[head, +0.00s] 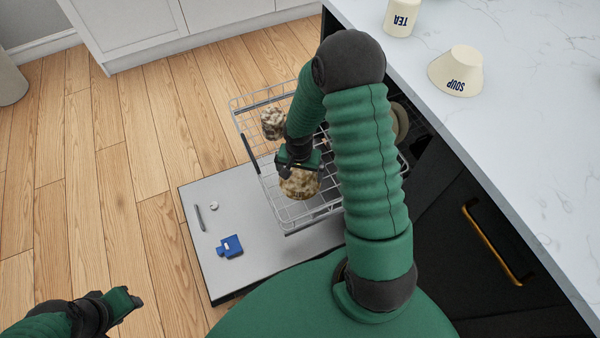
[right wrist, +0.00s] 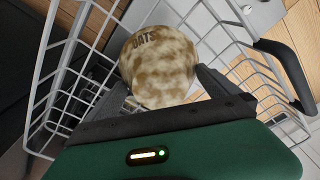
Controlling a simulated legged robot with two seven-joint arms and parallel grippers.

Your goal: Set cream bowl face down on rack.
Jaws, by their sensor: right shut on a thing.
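A cream bowl (head: 300,186) with brown patches is at the wire rack (head: 310,213), below my right gripper (head: 298,168). In the right wrist view the bowl (right wrist: 158,65) bears the word OATS, and my right gripper (right wrist: 158,92) is shut on it with a finger at each side. I cannot tell whether it touches the rack's wires. A clean cream bowl marked SOUP (head: 457,72) stands face down on the counter. My left gripper (head: 128,303) is low at the left over the floor, away from the rack; its jaws are unclear.
A brown-patched vessel (head: 273,122) stands in the rack's far left part. A cream TEA vessel (head: 402,17) is on the white counter (head: 530,130). The open dishwasher door (head: 205,250) bears a blue item (head: 229,246). My right arm hides part of the rack.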

